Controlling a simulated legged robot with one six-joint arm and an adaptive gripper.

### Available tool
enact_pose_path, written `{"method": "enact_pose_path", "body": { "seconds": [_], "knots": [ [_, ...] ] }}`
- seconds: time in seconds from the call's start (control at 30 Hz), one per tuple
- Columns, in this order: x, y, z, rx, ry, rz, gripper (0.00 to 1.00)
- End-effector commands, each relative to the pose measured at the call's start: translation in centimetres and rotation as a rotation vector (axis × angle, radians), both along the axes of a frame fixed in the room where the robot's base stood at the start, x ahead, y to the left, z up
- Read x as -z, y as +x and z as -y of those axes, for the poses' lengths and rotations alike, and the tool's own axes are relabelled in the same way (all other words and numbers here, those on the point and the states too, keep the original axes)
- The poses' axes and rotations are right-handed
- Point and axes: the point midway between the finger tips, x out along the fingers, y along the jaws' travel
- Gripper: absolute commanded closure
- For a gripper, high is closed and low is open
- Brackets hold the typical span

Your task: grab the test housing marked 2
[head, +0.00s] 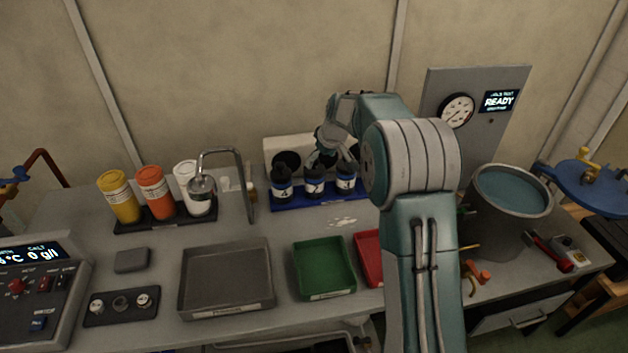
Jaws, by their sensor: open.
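Three dark cylinders with blue-and-white labels, which look like the test housings, stand upright in a row on a blue tray (300,203) near the back wall: a left one (282,187), a middle one (314,186) and a right one (346,183). Their label marks are too small to read, so I cannot tell which is marked 2. My gripper (325,160) is open just above and behind the middle cylinder, pointing down. My arm hides part of the area to the right. I cannot tell whether the fingers touch the middle cylinder.
A pale block (290,144) with dark round openings stands behind the row. A curved metal tap (243,180) stands left of it. Grey (227,308), green (323,292) and red (369,270) trays lie in front. A large liquid-filled tank (497,235) stands at right.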

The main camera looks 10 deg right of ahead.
Motion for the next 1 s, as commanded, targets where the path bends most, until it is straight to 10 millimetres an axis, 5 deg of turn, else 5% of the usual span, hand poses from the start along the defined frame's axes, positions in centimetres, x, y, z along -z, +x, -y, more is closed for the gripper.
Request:
{"method": "enact_pose_path", "body": {
  "seconds": [0.5,0.73,0.9,1.0],
  "knots": [
    [5.8,1.9,-0.9,0.000,0.000,0.000,0.00],
    [5.9,2.0,-1.0,0.000,0.000,0.001,0.00],
    [5.9,2.0,-1.0,0.000,0.000,0.001,0.74],
    [5.8,2.0,-1.0,0.001,0.000,0.004,0.74]
  ]
}}
